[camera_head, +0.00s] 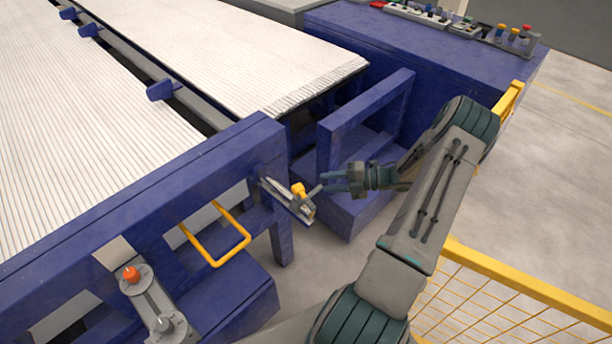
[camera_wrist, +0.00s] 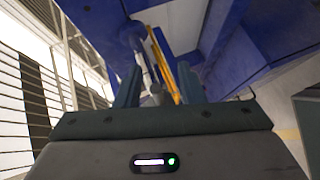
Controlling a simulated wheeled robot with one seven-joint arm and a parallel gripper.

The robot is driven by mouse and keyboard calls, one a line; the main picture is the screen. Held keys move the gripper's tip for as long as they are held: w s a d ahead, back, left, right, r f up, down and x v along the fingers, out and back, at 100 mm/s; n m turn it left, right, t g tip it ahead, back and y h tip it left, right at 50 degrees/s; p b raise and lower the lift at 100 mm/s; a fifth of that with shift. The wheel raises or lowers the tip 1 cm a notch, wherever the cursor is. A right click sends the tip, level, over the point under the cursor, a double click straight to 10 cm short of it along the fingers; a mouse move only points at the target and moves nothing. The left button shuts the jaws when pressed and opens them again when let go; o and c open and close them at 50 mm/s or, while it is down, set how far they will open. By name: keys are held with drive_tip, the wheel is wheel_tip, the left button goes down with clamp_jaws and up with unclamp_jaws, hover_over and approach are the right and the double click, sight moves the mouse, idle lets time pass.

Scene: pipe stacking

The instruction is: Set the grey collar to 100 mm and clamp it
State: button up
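A grey bar (camera_head: 280,193) sticks out from the blue frame, slanting down to the right. A yellow lever or knob (camera_head: 299,189) sits near its outer end, with a small grey piece (camera_head: 308,211) beside it that may be the collar. Any scale marks are too small to read. My gripper (camera_head: 322,183) is just right of the yellow part, with its fingers pointing left at it. In the wrist view the fingers (camera_wrist: 160,88) stand apart. A small grey shape (camera_wrist: 156,88) and yellow strips (camera_wrist: 167,65) show between them; I cannot tell whether anything touches.
The blue frame (camera_head: 215,155) stands left of the bar, with a yellow loop handle (camera_head: 216,262) on it. Another blue frame (camera_head: 368,112) stands behind my gripper. A yellow mesh fence (camera_head: 520,283) is at lower right. An orange button (camera_head: 130,274) is at lower left.

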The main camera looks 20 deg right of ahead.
sight(317, 191)
drive_tip(key=s, duration=0.1)
drive_tip(key=s+r+n+y+p, duration=0.1)
drive_tip(key=s+a+n+g+y, duration=0.1)
drive_tip(key=shift+s+a+r, duration=0.1)
drive_tip(key=shift+s+r, duration=0.1)
drive_tip(key=shift+s, duration=0.05)
drive_tip(key=shift+a+g+p, duration=0.3)
drive_tip(key=p+x, duration=0.2)
drive_tip(key=x, duration=0.5)
clamp_jaws()
